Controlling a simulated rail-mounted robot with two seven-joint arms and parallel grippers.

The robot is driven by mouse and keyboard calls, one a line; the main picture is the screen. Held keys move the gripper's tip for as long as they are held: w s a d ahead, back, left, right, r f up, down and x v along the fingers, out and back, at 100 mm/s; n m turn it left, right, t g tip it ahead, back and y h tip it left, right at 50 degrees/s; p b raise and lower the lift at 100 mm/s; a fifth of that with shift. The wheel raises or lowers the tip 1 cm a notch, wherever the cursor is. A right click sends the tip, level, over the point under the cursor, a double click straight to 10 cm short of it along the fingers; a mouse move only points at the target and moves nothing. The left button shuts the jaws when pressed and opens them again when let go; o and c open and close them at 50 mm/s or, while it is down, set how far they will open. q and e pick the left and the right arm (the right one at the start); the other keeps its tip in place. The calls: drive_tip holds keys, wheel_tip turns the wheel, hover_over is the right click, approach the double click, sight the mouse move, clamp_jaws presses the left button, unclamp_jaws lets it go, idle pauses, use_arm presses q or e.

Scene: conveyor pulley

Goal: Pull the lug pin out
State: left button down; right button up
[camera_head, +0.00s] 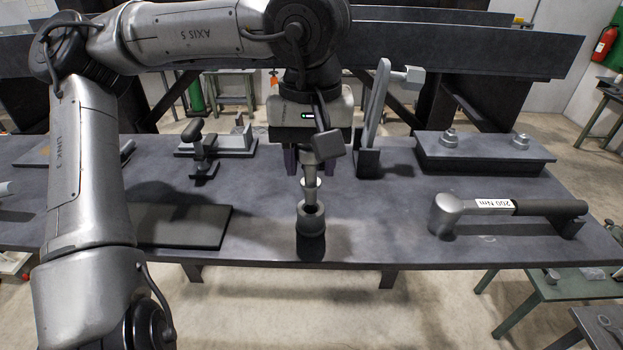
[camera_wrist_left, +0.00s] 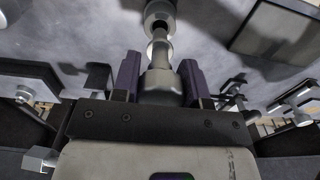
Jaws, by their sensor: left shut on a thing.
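My left gripper (camera_head: 312,168) points down over the front middle of the bench; its purple fingers are shut on a grey stepped pin, which I take to be the lug pin (camera_head: 310,187). The pin stands roughly upright, with a pale collar below the fingers. Under it is a round grey socket (camera_head: 311,221) with a dark opening at its top. I cannot tell whether the pin's lower tip is still inside. In the left wrist view the pin (camera_wrist_left: 160,84) sits between the two fingers, in line with the socket (camera_wrist_left: 159,10). My right gripper is not in view.
A torque wrench marked 200 Nm (camera_head: 493,207) lies to the right on the bench (camera_head: 365,245). Behind it is a block with bolts (camera_head: 480,152). An upright lever (camera_head: 375,105) stands close right of the gripper. A dark plate (camera_head: 180,226) and a clamp-like fixture (camera_head: 204,155) are left.

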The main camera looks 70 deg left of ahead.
use_arm(q)
drive_tip(key=shift+r+p, duration=1.2)
drive_tip(key=shift+r, duration=0.35)
drive_tip(key=shift+r+p, duration=1.05)
drive_tip(key=shift+r, duration=0.15)
drive_tip(key=shift+r+p, duration=0.8)
drive_tip(key=shift+r, duration=0.1)
